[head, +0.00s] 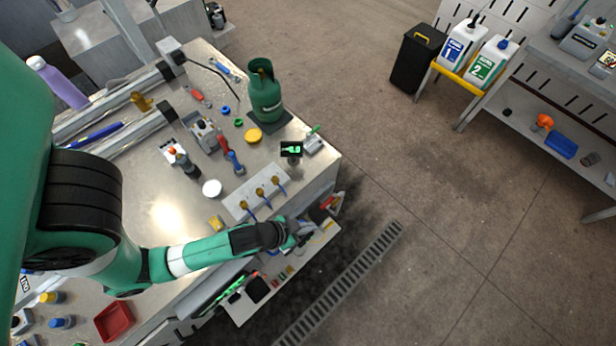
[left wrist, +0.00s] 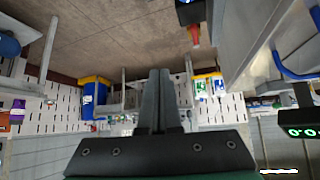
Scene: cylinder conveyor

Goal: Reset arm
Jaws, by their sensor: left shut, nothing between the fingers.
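My left arm comes in from the left in the head view, green with a white band, and reaches across the workbench (head: 155,215). My left gripper (head: 303,236) is beyond the bench's front edge, close to the lower shelf's corner as seen from above. In the left wrist view the two dark fingers (left wrist: 160,75) lie together, with nothing between them. My right gripper is in neither view.
A plate with several brass valves (head: 258,197) lies near my left gripper. Open floor (head: 400,190) stretches right, towards white containers (head: 490,62).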

